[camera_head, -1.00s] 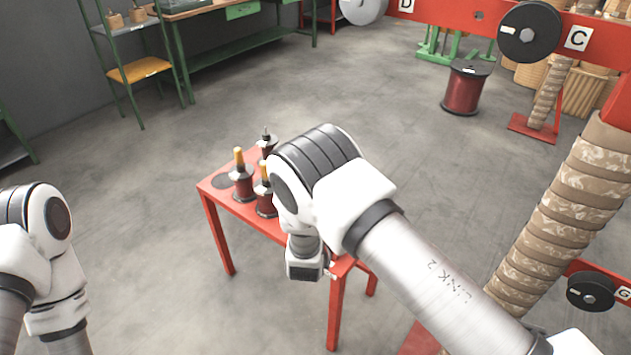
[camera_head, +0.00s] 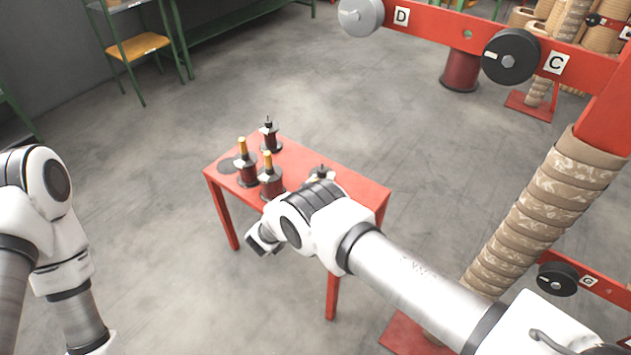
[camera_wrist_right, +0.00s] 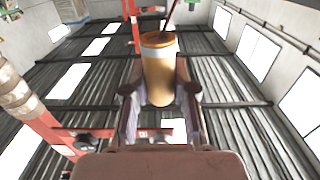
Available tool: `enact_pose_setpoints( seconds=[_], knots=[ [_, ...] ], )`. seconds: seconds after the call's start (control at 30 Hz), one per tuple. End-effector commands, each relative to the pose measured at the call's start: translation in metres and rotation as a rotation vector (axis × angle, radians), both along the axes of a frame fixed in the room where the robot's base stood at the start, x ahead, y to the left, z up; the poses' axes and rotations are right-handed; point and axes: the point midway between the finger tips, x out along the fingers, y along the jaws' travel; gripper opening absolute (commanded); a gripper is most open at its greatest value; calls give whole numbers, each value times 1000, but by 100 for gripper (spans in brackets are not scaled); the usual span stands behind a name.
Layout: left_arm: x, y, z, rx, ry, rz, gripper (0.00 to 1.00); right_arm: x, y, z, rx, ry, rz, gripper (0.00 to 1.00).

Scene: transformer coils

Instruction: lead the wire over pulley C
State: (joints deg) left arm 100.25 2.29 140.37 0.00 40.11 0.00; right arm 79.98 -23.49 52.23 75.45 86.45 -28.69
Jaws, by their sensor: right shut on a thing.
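Pulley C (camera_head: 511,56) is a black disc on the red beam at the upper right of the head view, beside its white "C" label. My right gripper (camera_wrist_right: 160,90) is shut on a golden-brown cylindrical handle (camera_wrist_right: 159,70) with a pale band. A thin dark red wire (camera_wrist_right: 171,14) rises from the handle's top. In the head view my right wrist is in front of the red table, well to the left of and below pulley C; the fingers and handle are hidden there. My left arm is at the left edge; its gripper is out of view.
The red table (camera_head: 345,188) bears several dark spools (camera_head: 270,183), some with yellow tops. Grey pulley D (camera_head: 361,15) is left of C, and black pulley G (camera_head: 557,279) is low at the right. A wrapped brown column (camera_head: 545,210) stands at the right. Floor between table and beam is clear.

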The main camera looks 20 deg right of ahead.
Motion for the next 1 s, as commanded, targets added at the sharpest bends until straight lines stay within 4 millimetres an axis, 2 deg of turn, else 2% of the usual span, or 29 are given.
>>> enact_pose_setpoints(
  seconds=[0.27,1.0],
  knots=[
    [0,0,-4,0,0,0,39,3,-3,-1,0,-1,2,0],
    [0,0,-33,0,0,0,39,36,-45,-2,-1,-2,3,0]
  ],
)
